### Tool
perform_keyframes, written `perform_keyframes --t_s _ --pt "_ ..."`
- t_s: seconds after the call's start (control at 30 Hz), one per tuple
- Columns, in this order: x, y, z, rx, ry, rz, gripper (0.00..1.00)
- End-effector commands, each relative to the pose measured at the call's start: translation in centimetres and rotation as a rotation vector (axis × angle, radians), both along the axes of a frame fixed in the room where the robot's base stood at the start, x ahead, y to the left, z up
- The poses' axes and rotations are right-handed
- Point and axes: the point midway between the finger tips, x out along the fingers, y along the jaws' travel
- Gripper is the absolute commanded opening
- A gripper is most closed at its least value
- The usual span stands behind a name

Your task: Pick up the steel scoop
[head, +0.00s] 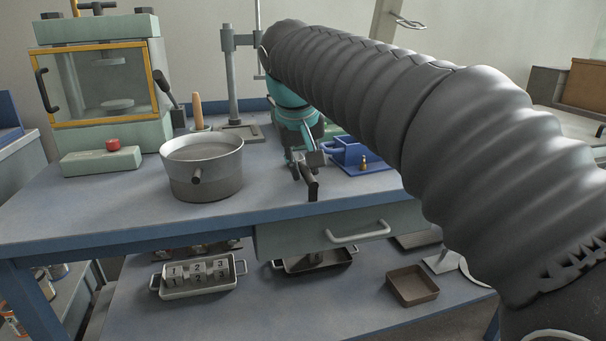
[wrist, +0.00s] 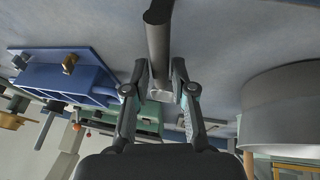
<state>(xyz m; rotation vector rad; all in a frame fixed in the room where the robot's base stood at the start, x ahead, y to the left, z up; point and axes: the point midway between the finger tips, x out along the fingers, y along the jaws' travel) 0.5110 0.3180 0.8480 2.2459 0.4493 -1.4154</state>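The steel scoop shows mainly by its dark, round handle (head: 311,187), which points toward the front edge of the bench. In the wrist view the handle (wrist: 159,45) runs from the top edge down between the fingers. A pale, shiny part (wrist: 163,96) shows between the fingers beyond the handle; most of it is hidden. My gripper (head: 304,163) is low over the bench top. In the wrist view my gripper (wrist: 160,72) has one finger on each side of the handle, very near it. I cannot tell whether both fingers touch it.
A grey pot (head: 203,180) stands left of my gripper. A blue holder (head: 362,154) is close on the right. A pale green block with a red button (head: 113,144) and a glass-fronted machine (head: 102,84) are at left. A drawer (head: 340,228) is under the bench top.

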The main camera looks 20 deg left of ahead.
Motion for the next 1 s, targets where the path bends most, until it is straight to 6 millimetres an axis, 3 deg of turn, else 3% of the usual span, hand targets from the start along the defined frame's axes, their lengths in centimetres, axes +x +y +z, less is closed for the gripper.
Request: perform_keyframes --t_s 0.1,0.33,0.37,0.47,0.83,1.0 --pt "0.6 0.0 -1.4 -0.001 0.002 0.000 0.25" --pt "0.7 0.1 -1.5 0.000 -0.001 0.001 0.25" --pt "0.7 0.1 -1.5 0.000 0.000 0.000 0.22" --pt "0.7 0.1 -1.5 0.000 0.000 0.000 0.00" --pt "0.7 0.1 -1.3 0.000 -0.001 0.000 0.00" --pt "0.7 0.1 -0.2 0.000 -0.001 0.000 0.00"
